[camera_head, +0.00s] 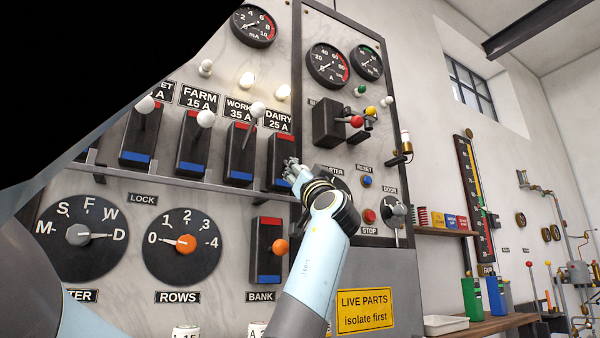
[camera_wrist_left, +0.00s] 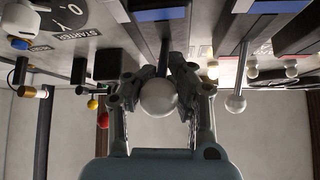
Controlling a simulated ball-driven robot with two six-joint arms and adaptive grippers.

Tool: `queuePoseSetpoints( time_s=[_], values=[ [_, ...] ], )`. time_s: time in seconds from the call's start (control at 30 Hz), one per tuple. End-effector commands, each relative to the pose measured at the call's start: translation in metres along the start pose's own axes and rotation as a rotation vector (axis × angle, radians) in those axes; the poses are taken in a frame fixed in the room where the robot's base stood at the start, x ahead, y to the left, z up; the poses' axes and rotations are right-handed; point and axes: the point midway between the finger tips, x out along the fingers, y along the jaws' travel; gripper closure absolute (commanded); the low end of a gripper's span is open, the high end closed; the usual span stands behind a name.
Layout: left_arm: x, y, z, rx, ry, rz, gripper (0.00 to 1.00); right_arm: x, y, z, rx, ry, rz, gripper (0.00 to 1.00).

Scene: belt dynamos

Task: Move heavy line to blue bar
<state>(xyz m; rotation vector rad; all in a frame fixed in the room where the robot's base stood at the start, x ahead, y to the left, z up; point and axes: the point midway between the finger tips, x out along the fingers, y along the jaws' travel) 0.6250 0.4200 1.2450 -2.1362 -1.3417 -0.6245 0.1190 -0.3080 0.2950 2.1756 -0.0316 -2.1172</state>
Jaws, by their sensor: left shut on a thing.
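A row of lever switches with white ball knobs stands on a grey panel: the FARM 15 A switch (camera_head: 191,150), the WORK 35 A switch (camera_head: 241,158) and the DAIRY 25 A switch (camera_head: 281,165), plus one at the far left (camera_head: 139,138). Each has a blue bar at its bottom end; red bars show at the top of some. My left gripper (camera_head: 292,170) is at the DAIRY switch, its fingers shut on a white ball knob (camera_wrist_left: 157,98). Its fingers hide that knob in the head view. The WORK knob (camera_head: 257,108) stands free. My right gripper is not in view.
Below are the ROWS dial (camera_head: 182,275), a selector dial (camera_head: 82,240) and the BANK switch (camera_head: 268,265) with an orange knob. A narrow rail (camera_head: 200,185) runs under the switches.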

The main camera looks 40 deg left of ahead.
Motion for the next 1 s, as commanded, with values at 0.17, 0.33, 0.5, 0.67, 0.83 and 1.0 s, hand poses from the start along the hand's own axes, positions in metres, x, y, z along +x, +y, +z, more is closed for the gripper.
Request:
queuePoseSetpoints(
  time_s=[0.17, 0.33, 0.5, 0.67, 0.83, 1.0],
  values=[
    [-0.001, 0.003, 0.005, 0.002, -0.011, 0.004, 1.00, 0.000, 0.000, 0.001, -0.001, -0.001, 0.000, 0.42],
    [-0.001, 0.002, 0.004, 0.002, -0.010, 0.003, 0.71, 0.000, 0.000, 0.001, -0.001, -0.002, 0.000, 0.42],
    [-0.001, 0.001, 0.003, 0.002, -0.007, 0.002, 0.49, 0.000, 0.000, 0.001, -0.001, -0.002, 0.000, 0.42],
    [0.000, 0.001, 0.002, 0.001, -0.004, 0.001, 0.49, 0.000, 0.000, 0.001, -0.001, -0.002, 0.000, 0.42],
    [-0.004, 0.001, 0.001, 0.001, -0.003, 0.002, 0.49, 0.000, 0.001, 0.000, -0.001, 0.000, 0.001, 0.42],
    [-0.031, 0.002, 0.002, -0.001, -0.005, 0.004, 0.49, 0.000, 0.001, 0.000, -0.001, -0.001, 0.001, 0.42]
  ],
)
